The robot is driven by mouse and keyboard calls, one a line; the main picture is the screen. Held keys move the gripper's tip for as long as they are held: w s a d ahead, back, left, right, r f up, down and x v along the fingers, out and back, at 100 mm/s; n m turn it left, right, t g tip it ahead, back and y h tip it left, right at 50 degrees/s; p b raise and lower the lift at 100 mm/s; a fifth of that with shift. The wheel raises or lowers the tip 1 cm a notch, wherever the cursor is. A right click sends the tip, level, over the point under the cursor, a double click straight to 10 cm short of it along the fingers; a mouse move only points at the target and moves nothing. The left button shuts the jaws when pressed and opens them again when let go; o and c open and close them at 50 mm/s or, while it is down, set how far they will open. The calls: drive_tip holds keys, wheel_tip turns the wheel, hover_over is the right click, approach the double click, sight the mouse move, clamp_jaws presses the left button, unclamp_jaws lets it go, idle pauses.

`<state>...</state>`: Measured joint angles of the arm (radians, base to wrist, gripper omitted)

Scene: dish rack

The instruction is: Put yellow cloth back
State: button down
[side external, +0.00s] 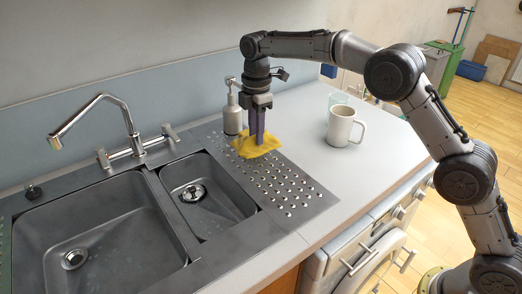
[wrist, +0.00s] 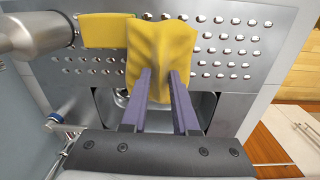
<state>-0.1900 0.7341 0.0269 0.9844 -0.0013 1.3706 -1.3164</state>
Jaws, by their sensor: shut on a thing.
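The yellow cloth (side external: 258,148) lies on the perforated metal drainboard beside the small sink. The side view does not show clearly whether the cloth is lifted off the drainboard.
A soap dispenser (side external: 232,118) stands just left of my gripper, close to the cloth. A white mug (side external: 341,127) and a glass (side external: 338,99) stand on the counter to the right. The small sink (side external: 207,205) and faucet (side external: 105,115) are left. The counter between drainboard and mug is clear.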

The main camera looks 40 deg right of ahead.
drive_tip(key=shift+s+d+f, duration=0.2)
drive_tip(key=shift+s+f, duration=0.15)
drive_tip(key=shift+f, duration=0.2)
drive_tip(key=shift+s+d+f, duration=0.2)
drive_tip(key=shift+s+f, duration=0.15)
drive_tip(key=shift+f, duration=0.15)
drive_tip(key=shift+m+g, duration=0.3)
drive_tip(key=shift+m, duration=0.2)
drive_tip(key=s+d, duration=0.1)
drive_tip(key=d, duration=0.1)
drive_tip(key=s+d, duration=0.3)
drive_tip(key=shift+s+d+f, duration=0.35)
drive_tip(key=shift+d, duration=0.05)
drive_tip(key=s+d+r+m, duration=0.2)
drive_tip(key=s+d+m, duration=0.1)
drive_tip(key=s+d, duration=0.9)
drive_tip(key=shift+s+d+r, duration=0.2)
drive_tip(key=shift+s+d, duration=0.05)
drive_tip(key=shift+s, duration=0.35)
drive_tip(key=shift+f, duration=2.5)
drive_tip(key=shift+f, duration=0.15)
drive_tip(key=shift+f, duration=0.6)
